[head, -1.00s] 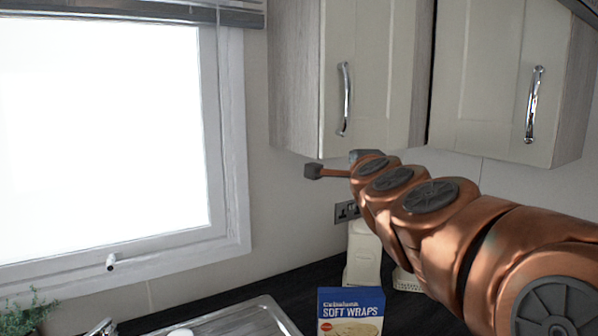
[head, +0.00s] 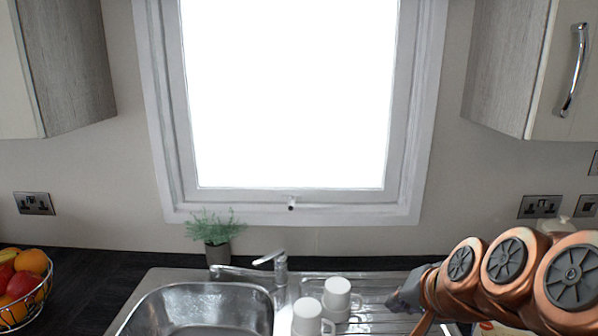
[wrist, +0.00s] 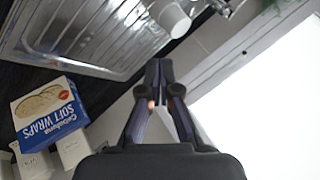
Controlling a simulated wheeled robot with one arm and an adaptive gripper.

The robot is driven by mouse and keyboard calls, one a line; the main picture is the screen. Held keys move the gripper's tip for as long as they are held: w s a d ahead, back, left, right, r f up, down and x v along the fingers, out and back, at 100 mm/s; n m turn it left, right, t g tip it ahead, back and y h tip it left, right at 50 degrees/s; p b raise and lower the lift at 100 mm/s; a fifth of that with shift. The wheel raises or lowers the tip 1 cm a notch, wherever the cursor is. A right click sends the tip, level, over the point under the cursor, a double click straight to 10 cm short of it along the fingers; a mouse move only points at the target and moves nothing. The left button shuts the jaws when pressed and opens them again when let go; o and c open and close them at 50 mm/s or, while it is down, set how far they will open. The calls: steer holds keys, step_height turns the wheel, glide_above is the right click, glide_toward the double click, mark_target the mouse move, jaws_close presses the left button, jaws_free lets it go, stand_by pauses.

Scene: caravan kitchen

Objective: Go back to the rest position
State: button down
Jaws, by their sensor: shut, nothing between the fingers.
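My gripper (wrist: 158,66) shows in the wrist view with its two dark fingers together and nothing between them. In the head view the gripper (head: 408,293) is a dark grey shape at the lower right, over the draining board beside the white mugs. Its fingertips are hard to make out there. My copper arm reaches in from the right edge. No task object is named.
Two white mugs (head: 337,294) stand by the steel sink (head: 205,306) and tap (head: 277,266). A potted plant (head: 215,235) and fruit basket (head: 22,290) are to the left. A wraps box (wrist: 48,112) shows in the wrist view. Wall cupboards (head: 535,70) flank the window.

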steer(key=s+f+n+g+h, duration=0.1)
steer(key=s+f+n+g, duration=0.2)
steer(key=s+f, duration=0.3)
steer(key=s+d+f+n+g+h, duration=0.1)
steer(key=s+f+n+g, duration=0.3)
steer(key=s, duration=1.2)
step_height(320, 180, down, 2)
steer(key=g, duration=0.2)
steer(key=shift+s+g, duration=0.15)
steer(key=shift+g, duration=0.15)
